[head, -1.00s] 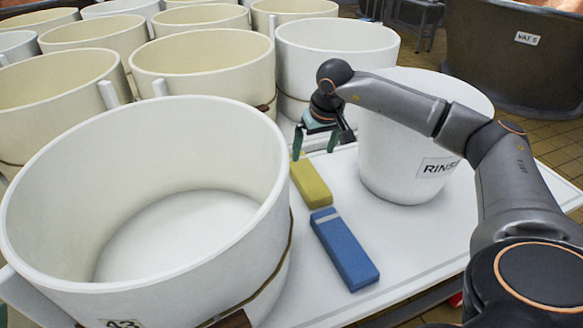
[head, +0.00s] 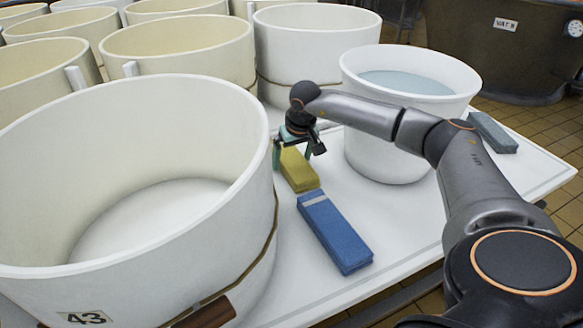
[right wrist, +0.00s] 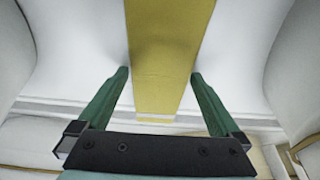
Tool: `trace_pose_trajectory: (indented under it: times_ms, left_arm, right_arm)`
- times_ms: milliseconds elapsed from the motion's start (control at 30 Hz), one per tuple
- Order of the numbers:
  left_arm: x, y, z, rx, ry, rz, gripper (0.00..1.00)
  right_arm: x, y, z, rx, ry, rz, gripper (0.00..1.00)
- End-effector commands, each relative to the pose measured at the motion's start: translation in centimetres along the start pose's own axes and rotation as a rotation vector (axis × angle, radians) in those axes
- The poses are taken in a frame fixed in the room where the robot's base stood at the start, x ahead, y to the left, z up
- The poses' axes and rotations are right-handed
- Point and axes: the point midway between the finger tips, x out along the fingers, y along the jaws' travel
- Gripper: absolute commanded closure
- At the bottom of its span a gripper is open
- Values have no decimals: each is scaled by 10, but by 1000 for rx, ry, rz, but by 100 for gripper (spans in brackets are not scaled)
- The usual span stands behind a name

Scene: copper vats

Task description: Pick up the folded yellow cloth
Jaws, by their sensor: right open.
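The folded yellow cloth (head: 298,170) lies on the white table, just beyond a folded blue cloth (head: 335,232). My right gripper (head: 291,163) is open at the cloth's far end, with its green fingers pointing down. In the right wrist view the yellow cloth (right wrist: 165,60) runs between the two open fingers (right wrist: 158,75), with a gap on each side. The gripper hides part of the cloth's far end in the head view. My left gripper is not in view.
A big white vat marked 43 (head: 258,215) stands close left of the cloths. A white bucket of water (head: 385,150) stands to the right, under my right forearm. A grey-blue folded cloth (head: 493,132) lies beyond it. More white vats (head: 180,50) fill the back left.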

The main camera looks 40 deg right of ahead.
Motion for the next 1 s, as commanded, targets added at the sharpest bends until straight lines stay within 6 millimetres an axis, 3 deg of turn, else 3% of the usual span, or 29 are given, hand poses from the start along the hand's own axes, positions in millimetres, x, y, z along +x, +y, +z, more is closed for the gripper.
trace_pose_trajectory:
  times_ms: [267,1000]
  left_arm:
    - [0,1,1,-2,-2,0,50]
    - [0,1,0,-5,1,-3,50]
  right_arm:
    - [3,0,0,0,0,1,1]
    - [2,0,-1,1,1,0,83]
